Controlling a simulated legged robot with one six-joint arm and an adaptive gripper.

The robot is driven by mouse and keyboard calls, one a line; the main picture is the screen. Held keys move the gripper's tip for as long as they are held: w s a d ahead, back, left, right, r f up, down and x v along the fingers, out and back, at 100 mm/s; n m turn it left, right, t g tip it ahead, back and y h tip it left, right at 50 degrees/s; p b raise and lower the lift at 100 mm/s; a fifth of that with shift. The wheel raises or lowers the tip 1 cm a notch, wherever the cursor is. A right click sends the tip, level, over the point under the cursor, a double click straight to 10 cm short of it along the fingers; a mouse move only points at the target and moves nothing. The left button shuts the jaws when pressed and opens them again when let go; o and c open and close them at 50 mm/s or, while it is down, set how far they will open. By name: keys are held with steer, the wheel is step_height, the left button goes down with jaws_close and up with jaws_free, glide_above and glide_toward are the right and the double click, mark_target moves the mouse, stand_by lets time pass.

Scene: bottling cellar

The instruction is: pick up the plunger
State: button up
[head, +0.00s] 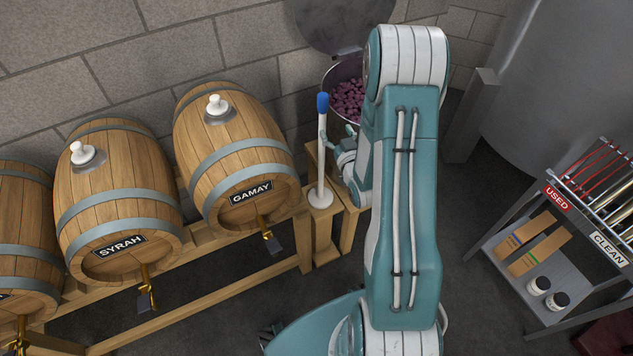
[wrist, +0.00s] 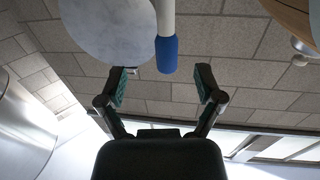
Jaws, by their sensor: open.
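The plunger (head: 322,150) stands upright on a small wooden stand, with a white rod, a blue grip on top and a white round foot. My gripper (head: 337,144) is beside the rod on its right, below the blue grip, partly hidden by my arm. In the wrist view, my gripper (wrist: 160,84) has its two fingers spread wide with nothing between them. The plunger's blue grip (wrist: 166,55) shows just beyond the fingertips, roughly centred between them. I cannot tell whether a finger touches the rod.
Barrels marked SYRAH (head: 115,195) and GAMAY (head: 235,155) lie on a wooden rack to the left. An open vat of dark grapes (head: 348,97) stands behind the plunger. A metal trolley (head: 515,262) with USED and CLEAN labels is at right. A steel tank (head: 560,80) stands behind it.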

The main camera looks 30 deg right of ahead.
mark_target(321, 112)
steer(key=w, duration=0.2)
steer(key=w+r, duration=0.1)
steer(key=w, duration=0.3)
steer(key=shift+w+a+r, duration=0.15)
steer(key=shift+w+a, duration=0.15)
steer(key=shift+a, duration=0.1)
steer(key=shift+w+d, duration=0.2)
steer(key=shift+w, duration=0.3)
steer(key=shift+w+d, duration=0.15)
steer(key=shift+w, duration=0.3)
steer(key=shift+w+d, duration=0.15)
steer(key=shift+d, duration=0.35)
steer(key=shift+a, duration=0.25)
steer(key=c, duration=0.9)
steer(key=shift+a, duration=0.25)
jaws_close()
